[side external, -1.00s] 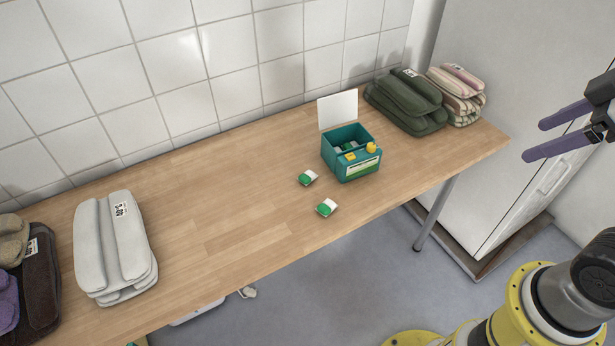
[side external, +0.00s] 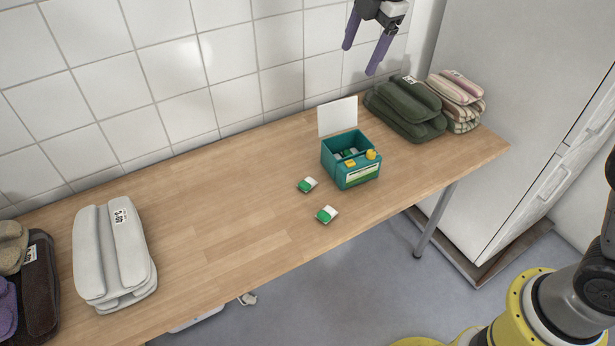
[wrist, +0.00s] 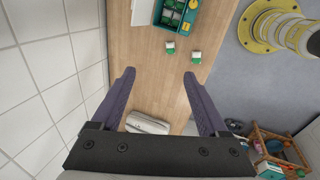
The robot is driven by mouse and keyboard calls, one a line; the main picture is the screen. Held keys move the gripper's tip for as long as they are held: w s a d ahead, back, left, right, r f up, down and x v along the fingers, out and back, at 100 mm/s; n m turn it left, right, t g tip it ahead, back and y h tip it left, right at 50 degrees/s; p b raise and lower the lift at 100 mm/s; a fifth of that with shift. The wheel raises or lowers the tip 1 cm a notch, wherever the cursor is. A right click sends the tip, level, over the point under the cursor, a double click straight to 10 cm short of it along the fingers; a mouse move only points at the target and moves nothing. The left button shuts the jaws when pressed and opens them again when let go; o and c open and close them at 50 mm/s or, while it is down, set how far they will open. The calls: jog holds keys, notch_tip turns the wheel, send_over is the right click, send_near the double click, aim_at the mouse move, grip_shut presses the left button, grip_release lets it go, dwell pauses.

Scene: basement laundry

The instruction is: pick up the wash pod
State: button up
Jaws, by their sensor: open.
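Two green-and-white wash pods lie on the wooden table in front of a teal box (side external: 352,172). One pod (side external: 308,185) is nearer the box and the other pod (side external: 327,215) is closer to the table's front edge. In the wrist view they show as one pod (wrist: 170,47) and another pod (wrist: 196,57). The teal box (wrist: 178,14) has its white lid raised and holds more pods. My gripper (side external: 362,58) is open and empty, high above the back of the table. In the wrist view its fingers (wrist: 159,82) are spread apart, with bare table between them.
Folded green towels (side external: 407,108) and striped towels (side external: 458,99) sit right of the box. A grey-white towel stack (side external: 114,254) and dark brown one (side external: 37,285) lie at the left. A tiled wall (side external: 190,70) runs behind. The table's middle (side external: 220,215) is clear.

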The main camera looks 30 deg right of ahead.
jog(key=w+a+f+n+g, duration=0.1)
jog(key=w+a+f, duration=0.2)
jog(key=w+f, duration=0.3)
jog(key=n+g, duration=0.1)
jog(key=g, duration=0.2)
send_over(305, 183)
jog(key=shift+h, duration=0.3)
jog(key=f, duration=2.5)
jog(key=shift+s, duration=0.25)
jog(key=shift+w+d+f, duration=0.1)
jog(key=shift+w+f, duration=0.05)
jog(key=shift+f, duration=1.5)
jog(key=shift+w+f, duration=0.1)
jog(key=shift+f, duration=1.5)
jog(key=shift+c, duration=0.3)
grip_shut()
